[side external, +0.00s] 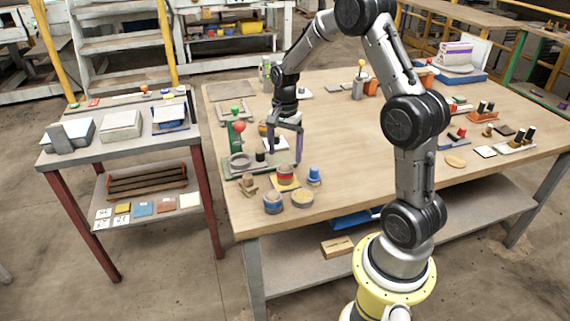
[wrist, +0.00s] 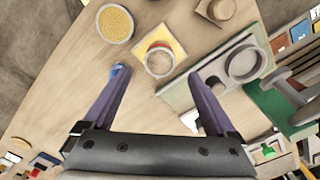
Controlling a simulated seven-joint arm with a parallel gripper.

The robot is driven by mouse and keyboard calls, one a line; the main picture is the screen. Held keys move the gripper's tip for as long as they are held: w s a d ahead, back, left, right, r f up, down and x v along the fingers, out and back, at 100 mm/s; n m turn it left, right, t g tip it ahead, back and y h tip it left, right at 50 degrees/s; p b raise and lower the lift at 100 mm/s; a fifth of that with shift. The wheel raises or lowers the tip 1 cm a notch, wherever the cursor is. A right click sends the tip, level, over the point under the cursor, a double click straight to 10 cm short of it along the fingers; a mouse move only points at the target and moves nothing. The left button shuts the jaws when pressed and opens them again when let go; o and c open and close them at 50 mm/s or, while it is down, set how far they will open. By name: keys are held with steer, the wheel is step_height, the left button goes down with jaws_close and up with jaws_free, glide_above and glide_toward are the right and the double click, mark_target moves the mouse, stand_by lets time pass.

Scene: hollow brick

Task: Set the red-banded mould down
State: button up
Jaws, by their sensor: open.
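The red-banded mould (side external: 285,172) is a small round cup with a red band, standing upright on a yellow square (side external: 284,184) at the near left of the table. In the wrist view the mould (wrist: 159,58) shows from above, on the yellow square (wrist: 178,45). My gripper (side external: 283,157) is open, fingers pointing down, just behind and above the mould in the side view. In the wrist view the mould is just beyond the gap between the fingertips (wrist: 157,76), and nothing is held. I cannot tell the exact height of the fingertips above it.
A blue cup (side external: 314,177) stands right of the mould, close to one fingertip in the wrist view. A green-based fixture (side external: 237,162) and a wooden piece (side external: 248,183) are left. The table's middle is clear.

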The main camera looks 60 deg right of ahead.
mark_target(285, 168)
steer(key=s+a+r+n+t, duration=0.1)
steer(key=s+a+r+n, duration=0.1)
steer(key=a+r, duration=0.3)
steer(key=s+a+r+n, duration=0.1)
steer(key=a+r+n, duration=0.15)
steer(key=r, duration=0.45)
steer(key=s+a+r+n+t, duration=0.2)
steer(key=s+a+n, duration=0.4)
steer(key=s, duration=0.2)
steer(key=s+a+r+n+t, duration=0.2)
steer(key=s+a+n, duration=0.4)
steer(key=s+n, duration=0.1)
steer(key=shift+s+a+r+t, duration=0.2)
steer(key=shift+s+t, duration=0.1)
steer(key=shift+s, duration=0.55)
steer(key=shift+n, duration=0.25)
